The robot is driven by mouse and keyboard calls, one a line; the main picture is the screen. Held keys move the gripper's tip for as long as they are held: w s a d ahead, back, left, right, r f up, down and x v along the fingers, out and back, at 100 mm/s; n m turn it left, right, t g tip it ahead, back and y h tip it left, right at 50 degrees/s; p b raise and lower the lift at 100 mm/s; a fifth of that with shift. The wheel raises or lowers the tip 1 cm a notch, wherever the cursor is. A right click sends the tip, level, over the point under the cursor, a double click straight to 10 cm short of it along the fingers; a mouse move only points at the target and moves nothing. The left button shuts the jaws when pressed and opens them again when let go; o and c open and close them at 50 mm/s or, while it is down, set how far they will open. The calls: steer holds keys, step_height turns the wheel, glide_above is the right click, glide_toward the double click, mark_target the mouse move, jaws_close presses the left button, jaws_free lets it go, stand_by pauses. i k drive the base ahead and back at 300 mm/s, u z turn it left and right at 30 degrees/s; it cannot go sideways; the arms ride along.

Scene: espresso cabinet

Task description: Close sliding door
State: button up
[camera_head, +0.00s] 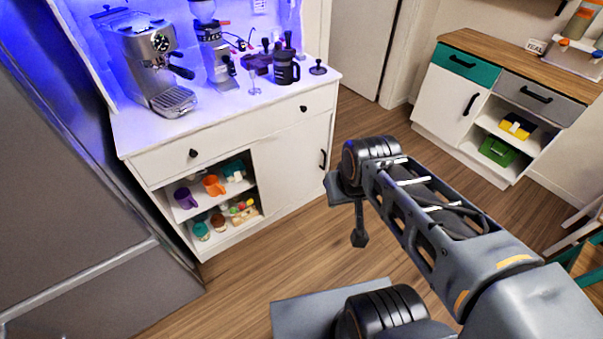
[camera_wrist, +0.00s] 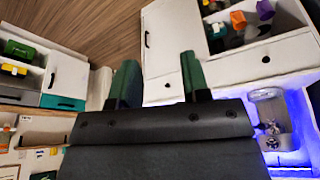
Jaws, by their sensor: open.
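The espresso cabinet (camera_head: 220,148) is white, with a drawer above and a lower compartment. Its white sliding door (camera_head: 290,160), with a dark vertical handle (camera_head: 323,160), covers the right half. The left half is open and shows shelves of cups and jars. The door also shows upside down in the wrist view (camera_wrist: 174,38), with its handle (camera_wrist: 147,39) near its left edge. My gripper (camera_wrist: 161,82) is open and empty in the wrist view, its two dark green fingers apart. In the head view, it hangs over the floor, right of the cabinet and apart from the door.
A second cabinet (camera_head: 445,103) with open shelves stands at the right. Wooden floor (camera_head: 240,285) lies clear before the espresso cabinet. A grey appliance (camera_head: 70,190) is at left.

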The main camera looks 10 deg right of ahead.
mark_target(288, 167)
steer(key=z, duration=0.55)
steer(key=i, duration=0.7)
steer(key=z, duration=0.7)
steer(key=i, duration=0.85)
steer(key=u, duration=0.8)
steer(key=i, duration=0.65)
steer(key=u, duration=0.6)
